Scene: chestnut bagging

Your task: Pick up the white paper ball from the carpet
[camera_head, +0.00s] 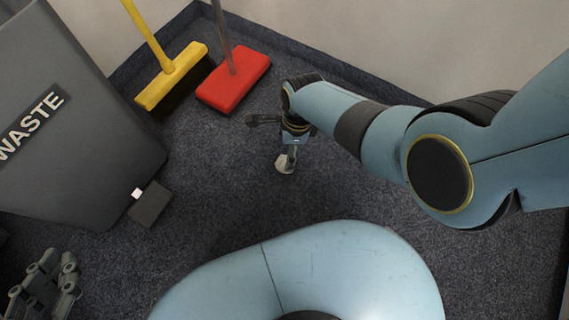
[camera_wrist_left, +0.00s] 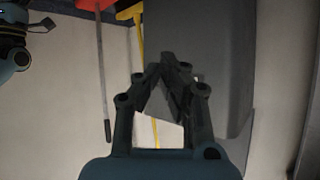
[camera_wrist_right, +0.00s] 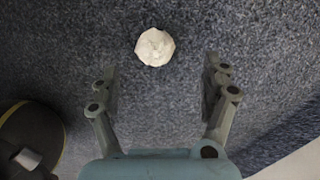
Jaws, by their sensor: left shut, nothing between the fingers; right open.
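The white paper ball (camera_head: 284,166) lies on the dark blue-grey carpet in the head view, partly hidden by my right gripper (camera_head: 290,150). In the right wrist view the ball (camera_wrist_right: 155,47) shows whole, crumpled and off-white. It lies a little beyond the open fingertips of the right gripper (camera_wrist_right: 162,78), roughly in line with the gap between them. Nothing is between those fingers. My left gripper (camera_head: 45,284) is at the lower left of the head view, far from the ball. In the left wrist view the left gripper's fingertips (camera_wrist_left: 170,66) meet, shut and empty.
A grey bin marked WASTE (camera_head: 90,130) stands at the left, with a dark pedal (camera_head: 150,204) at its foot. A yellow broom (camera_head: 172,76) and a red broom (camera_head: 234,80) stand by the back wall. Carpet (camera_head: 210,190) between bin and ball is clear.

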